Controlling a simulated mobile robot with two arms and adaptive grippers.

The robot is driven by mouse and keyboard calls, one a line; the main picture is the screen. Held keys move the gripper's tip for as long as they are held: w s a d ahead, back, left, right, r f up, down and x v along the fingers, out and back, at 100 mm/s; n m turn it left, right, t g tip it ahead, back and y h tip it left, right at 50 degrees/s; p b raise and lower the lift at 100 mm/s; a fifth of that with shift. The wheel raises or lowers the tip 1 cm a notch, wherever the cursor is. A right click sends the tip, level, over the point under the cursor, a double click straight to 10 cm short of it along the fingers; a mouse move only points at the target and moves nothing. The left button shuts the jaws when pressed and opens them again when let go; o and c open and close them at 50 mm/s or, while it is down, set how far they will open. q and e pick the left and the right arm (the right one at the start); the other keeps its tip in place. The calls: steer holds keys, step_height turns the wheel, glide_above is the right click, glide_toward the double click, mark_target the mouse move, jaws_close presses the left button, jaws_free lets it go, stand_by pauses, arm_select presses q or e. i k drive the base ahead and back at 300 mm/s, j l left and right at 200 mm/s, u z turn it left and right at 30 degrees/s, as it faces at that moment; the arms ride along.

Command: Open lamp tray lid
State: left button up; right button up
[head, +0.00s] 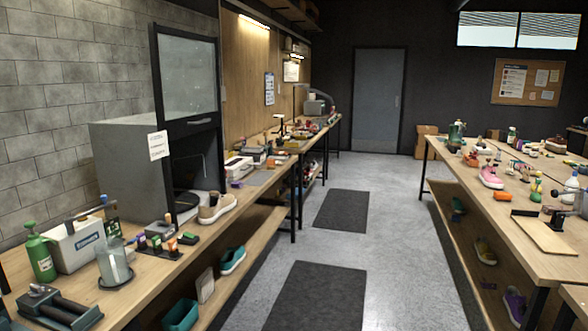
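I cannot clearly pick out a lamp tray or its lid. A grey cabinet (125,165) stands on the left bench, with its framed glass door (187,75) raised above a dark opening. A white box (78,245) with dark lettering sits nearer on the same bench. Further along that bench are small boxes and a desk lamp-like arm, too small to tell apart. Neither of my grippers shows in the head view.
A beige sneaker (216,207) is by the cabinet opening. A green bottle (40,258) and a glass jar (113,265) stand near. The right bench (520,240) holds shoes and tools. The aisle floor (390,230) between benches is clear, with dark mats (318,297).

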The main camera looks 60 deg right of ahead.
mark_target(235, 165)
steer(key=z, duration=1.6)
steer(key=i+l, duration=0.3)
steer(key=i, duration=0.2)
steer(key=i+l, duration=0.3)
steer(key=i, duration=0.15)
steer(key=i+l, duration=0.3)
steer(key=i, duration=0.2)
steer(key=i+l+z, duration=0.1)
steer(key=i+l, duration=0.2)
steer(key=i, duration=0.15)
